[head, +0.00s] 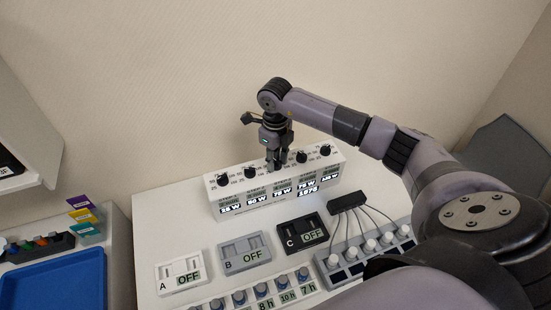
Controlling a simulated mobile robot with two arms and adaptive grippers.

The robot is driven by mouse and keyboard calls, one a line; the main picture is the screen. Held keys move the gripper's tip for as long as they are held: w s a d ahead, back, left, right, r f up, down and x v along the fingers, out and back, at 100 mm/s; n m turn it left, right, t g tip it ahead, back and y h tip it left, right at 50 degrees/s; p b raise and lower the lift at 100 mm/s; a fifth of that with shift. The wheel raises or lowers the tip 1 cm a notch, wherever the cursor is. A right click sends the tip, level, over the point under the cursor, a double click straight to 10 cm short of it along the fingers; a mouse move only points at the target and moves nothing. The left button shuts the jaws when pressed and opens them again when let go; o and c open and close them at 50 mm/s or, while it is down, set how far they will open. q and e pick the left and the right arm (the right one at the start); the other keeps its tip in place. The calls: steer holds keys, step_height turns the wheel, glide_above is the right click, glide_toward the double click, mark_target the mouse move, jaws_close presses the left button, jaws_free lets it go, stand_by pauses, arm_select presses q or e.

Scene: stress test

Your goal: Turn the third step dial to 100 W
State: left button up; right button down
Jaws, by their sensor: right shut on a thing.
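A white box with a row of black dials (235,195) stands at the back of the white table. Small displays on its front sit below the dials. The third dial from the left is hidden behind my right gripper (276,163), which points down from above and is shut on it. The third display (282,193) seems to read 75 W, but the digits are small. The second dial (250,172) is just left of the gripper and the fourth dial (302,157) just right, both uncovered. My left gripper is not in view.
In front of the box stand switch blocks A (181,278), B (243,255) and C (301,237), a row of blue knobs (262,291), and a wired panel of white knobs (370,246). A blue tray (55,285) is at left. My right arm spans the right side.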

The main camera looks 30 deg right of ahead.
steer(key=shift+m, duration=0.4)
steer(key=m+b, duration=0.1)
steer(key=m, duration=0.1)
steer(key=shift+d+m, duration=0.1)
steer(key=shift+m, duration=0.3)
steer(key=m+b, duration=0.1)
steer(key=m, duration=0.4)
steer(key=c, duration=1.3)
jaws_free()
